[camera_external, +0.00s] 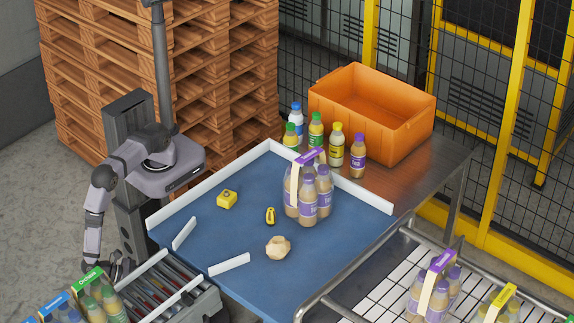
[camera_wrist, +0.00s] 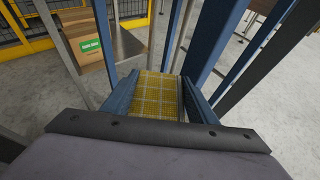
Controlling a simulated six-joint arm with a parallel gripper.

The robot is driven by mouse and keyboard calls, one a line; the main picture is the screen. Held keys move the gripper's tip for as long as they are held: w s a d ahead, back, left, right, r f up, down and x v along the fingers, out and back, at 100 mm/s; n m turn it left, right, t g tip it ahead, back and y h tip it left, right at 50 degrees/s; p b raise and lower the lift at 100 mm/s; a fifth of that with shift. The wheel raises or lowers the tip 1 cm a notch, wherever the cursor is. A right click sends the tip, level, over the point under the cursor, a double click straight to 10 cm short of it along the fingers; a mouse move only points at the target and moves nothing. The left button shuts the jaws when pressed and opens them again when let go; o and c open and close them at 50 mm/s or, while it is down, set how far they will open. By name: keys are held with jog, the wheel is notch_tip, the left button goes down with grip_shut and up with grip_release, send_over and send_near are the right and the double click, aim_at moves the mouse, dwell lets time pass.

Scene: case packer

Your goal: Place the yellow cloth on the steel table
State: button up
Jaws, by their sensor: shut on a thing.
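My gripper (camera_external: 120,268) hangs low at the left in the external view, beside the roller conveyor, partly hidden by it. In the wrist view my gripper (camera_wrist: 158,88) is shut on the yellow cloth (camera_wrist: 157,97), which has a pale checked pattern and lies between the fingers. The cloth cannot be made out in the external view. The steel table (camera_external: 440,165) is at the upper right in the external view, away from my gripper. Its bare metal shows to the right of the orange bin and along the edge.
On the steel table stand an orange bin (camera_external: 370,132) and several bottles. The blue surface (camera_external: 190,248) with white rails holds a purple-labelled bottle pack (camera_external: 308,205), a yellow block (camera_external: 227,199), a small yellow-black item (camera_external: 270,216) and a beige faceted lump (camera_external: 278,248). Pallets (camera_external: 100,85) stand behind my arm.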

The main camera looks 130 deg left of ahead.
jog(key=w+d+r+m+t+h+p, duration=0.25)
jog(key=d+r, duration=0.45)
jog(key=r, duration=0.4)
jog(key=w+d+r+m+t+h+p, duration=0.1)
jog(key=w+d+r+m+h+p, duration=0.2)
jog(key=d+r, duration=0.65)
jog(key=w+r+m+h+p, duration=0.1)
jog(key=w+r+p, duration=0.1)
jog(key=r, duration=0.7)
jog(key=w+r+p, duration=0.2)
jog(key=r+p, duration=0.1)
jog(key=r, duration=0.7)
notch_tip(320, 180, up, 5)
jog(key=n+g+y+b, duration=0.3)
jog(key=n+y+b, duration=0.2)
jog(key=n+y, duration=0.1)
send_over(256, 228)
jog(key=shift+f+p, duration=1.4)
jog(key=shift+f, duration=3.55)
jog(key=shift+f, duration=0.1)
jog(key=o, duration=0.6)
jog(key=shift+f, duration=0.1)
jog(key=o, duration=0.4)
